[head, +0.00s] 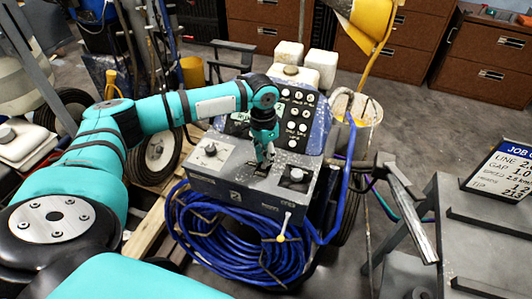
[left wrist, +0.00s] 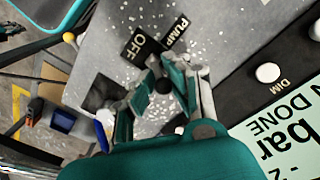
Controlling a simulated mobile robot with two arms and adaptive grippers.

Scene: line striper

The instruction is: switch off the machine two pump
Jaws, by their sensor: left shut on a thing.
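The line striper's grey control box (head: 222,172) stands in the middle of the head view, with a small mark, perhaps a 2, on its front. My left gripper (head: 263,158) reaches down onto its top, between two dark knobs. In the left wrist view, the labels OFF (left wrist: 139,47) and PUMP (left wrist: 175,33) lie on the speckled grey top just beyond my left fingertips (left wrist: 161,78). The fingers are shut on a small dark switch (left wrist: 163,86) beside these labels; they partly hide it, and its setting cannot be told. My right gripper is not in view.
A dark button panel (head: 297,115) rises behind the box. A coiled blue hose (head: 215,235) hangs in front. A grey cart (head: 465,235) with a job board (head: 503,168) stands at the right. Brown cabinets (head: 487,60) line the back. Open floor lies between cabinets and machine.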

